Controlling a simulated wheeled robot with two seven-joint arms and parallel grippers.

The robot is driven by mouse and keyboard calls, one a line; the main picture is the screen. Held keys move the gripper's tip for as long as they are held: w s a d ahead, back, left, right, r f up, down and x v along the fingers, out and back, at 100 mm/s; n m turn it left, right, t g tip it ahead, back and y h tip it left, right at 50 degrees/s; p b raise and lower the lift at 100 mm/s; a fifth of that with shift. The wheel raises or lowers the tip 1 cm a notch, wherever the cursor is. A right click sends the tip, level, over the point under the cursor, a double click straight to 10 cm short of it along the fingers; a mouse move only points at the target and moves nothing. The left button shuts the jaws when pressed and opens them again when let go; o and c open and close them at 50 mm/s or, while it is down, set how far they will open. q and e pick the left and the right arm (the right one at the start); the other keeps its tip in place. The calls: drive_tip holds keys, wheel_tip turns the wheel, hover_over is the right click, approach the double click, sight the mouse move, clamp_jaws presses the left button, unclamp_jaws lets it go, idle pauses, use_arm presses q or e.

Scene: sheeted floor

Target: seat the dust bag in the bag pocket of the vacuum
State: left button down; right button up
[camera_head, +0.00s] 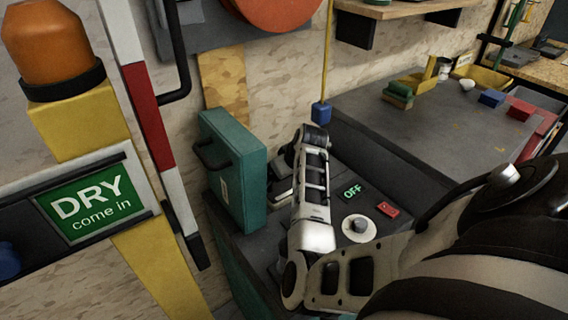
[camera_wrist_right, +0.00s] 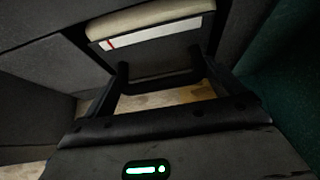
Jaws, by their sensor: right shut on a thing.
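The vacuum (camera_head: 325,230) is a dark grey-topped machine with an OFF sign, a red switch and a pale dial. A teal panel with a black handle (camera_head: 235,170) stands upright at its left. My right arm reaches in from the right, its gripper (camera_head: 281,188) low beside the panel and mostly hidden by the forearm. In the right wrist view my gripper (camera_wrist_right: 160,77) is shut on the dust bag (camera_wrist_right: 150,22), beige with a white, red-marked band. Dark grey walls lie close around the bag; I cannot tell whether it touches them. The bag pocket is not clearly visible. My left gripper is out of view.
A blue block (camera_head: 321,113) hangs on a yellow cord behind my right arm. A grey workbench (camera_head: 430,120) with small blocks stands at the back right. A green DRY sign (camera_head: 90,200) and a red-white post (camera_head: 148,115) stand at left.

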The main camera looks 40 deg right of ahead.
drive_tip(key=o, duration=1.3)
drive_tip(key=shift+c, duration=0.2)
drive_tip(key=shift+s+r, duration=0.2)
drive_tip(key=shift+r, duration=0.2)
use_arm(q)
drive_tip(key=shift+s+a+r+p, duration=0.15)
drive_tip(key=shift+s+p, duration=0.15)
drive_tip(key=shift+p, duration=0.4)
use_arm(e)
drive_tip(key=v, duration=1.1)
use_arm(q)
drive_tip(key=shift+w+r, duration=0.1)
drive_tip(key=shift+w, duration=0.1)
use_arm(e)
drive_tip(key=shift+a+r, duration=0.1)
